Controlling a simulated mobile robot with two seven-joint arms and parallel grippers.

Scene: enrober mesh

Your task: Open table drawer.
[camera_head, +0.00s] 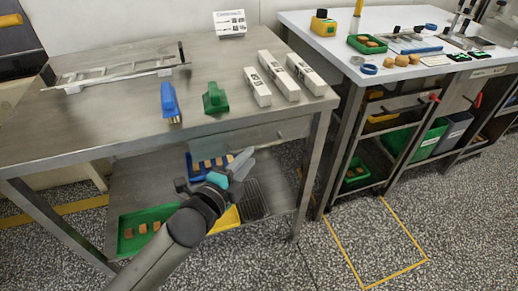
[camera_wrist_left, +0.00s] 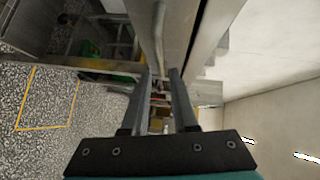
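The steel table (camera_head: 120,110) stands at the left in the head view. Its drawer front (camera_head: 262,138) is a plain metal panel under the tabletop's front edge, and it looks shut. My left gripper (camera_head: 245,162) is just in front of and below this panel. In the left wrist view my left gripper (camera_wrist_left: 161,74) is open, its two fingers apart. A metal bar handle (camera_wrist_left: 159,35) runs along the drawer front (camera_wrist_left: 180,30) and lines up with the gap between the fingertips. I cannot tell whether the fingers touch it. My right gripper is not in view.
White boxes (camera_head: 257,86), a green brush (camera_head: 215,98) and a blue brush (camera_head: 170,101) lie on the tabletop. The lower shelf holds a green tray (camera_head: 128,245) and a blue tray (camera_head: 195,172). A white-topped bench (camera_head: 310,22) stands at the right. The speckled floor in front is clear.

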